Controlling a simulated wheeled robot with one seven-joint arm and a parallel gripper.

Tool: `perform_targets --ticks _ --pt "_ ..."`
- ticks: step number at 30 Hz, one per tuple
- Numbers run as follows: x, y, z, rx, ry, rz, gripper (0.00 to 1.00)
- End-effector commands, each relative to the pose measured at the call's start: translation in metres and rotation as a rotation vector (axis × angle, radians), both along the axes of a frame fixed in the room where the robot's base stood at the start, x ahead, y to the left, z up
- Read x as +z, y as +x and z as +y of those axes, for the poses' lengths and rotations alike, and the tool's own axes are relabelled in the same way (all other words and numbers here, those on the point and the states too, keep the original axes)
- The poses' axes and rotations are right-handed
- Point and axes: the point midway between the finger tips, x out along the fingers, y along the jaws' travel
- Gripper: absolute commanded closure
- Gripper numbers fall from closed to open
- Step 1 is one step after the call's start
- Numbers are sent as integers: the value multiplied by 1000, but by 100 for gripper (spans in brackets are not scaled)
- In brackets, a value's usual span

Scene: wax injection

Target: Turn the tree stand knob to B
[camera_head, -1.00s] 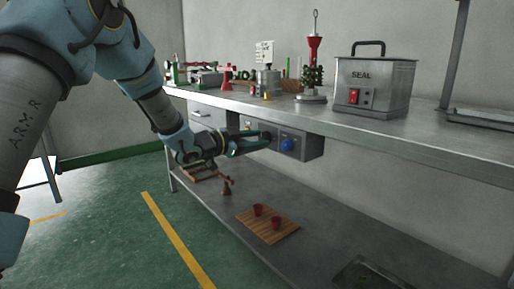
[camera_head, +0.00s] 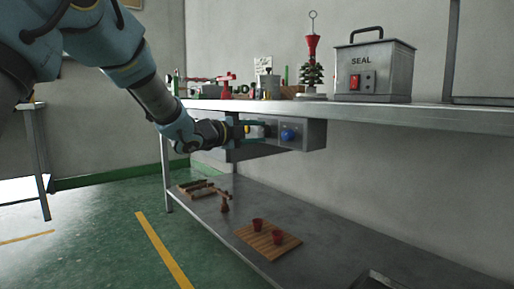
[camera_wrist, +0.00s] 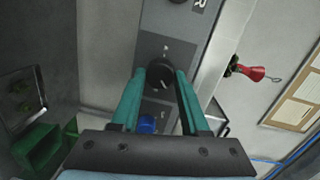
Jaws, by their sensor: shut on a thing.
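A grey control box (camera_head: 313,135) hangs under the front edge of the bench. It carries a black knob (camera_wrist: 160,74) with a small pale pointer mark. My gripper (camera_head: 258,131) reaches the box from the left. In the wrist view its two teal fingers (camera_wrist: 160,80) stand on either side of the black knob and are shut on it. The small marks around the knob are too blurred to read. A green tree on a pale round base (camera_head: 312,78) stands on the bench above, with a red funnel-shaped piece over it.
A blue knob (camera_head: 288,135) sits beside the held knob. Another dark knob lies farther along the panel, near a letter R (camera_wrist: 200,3). A metal SEAL box (camera_head: 375,75) stands on the bench top (camera_head: 430,114).

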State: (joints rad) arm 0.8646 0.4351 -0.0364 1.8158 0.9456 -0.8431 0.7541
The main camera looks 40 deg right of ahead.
Motion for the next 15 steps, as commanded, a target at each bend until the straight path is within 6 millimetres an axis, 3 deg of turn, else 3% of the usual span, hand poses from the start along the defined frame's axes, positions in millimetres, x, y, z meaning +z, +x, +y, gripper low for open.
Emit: perform_targets --ticks 1,15 --pt "-9 0 1 0 -2 -45 100" --pt "-10 -1 0 1 -25 -473 100"
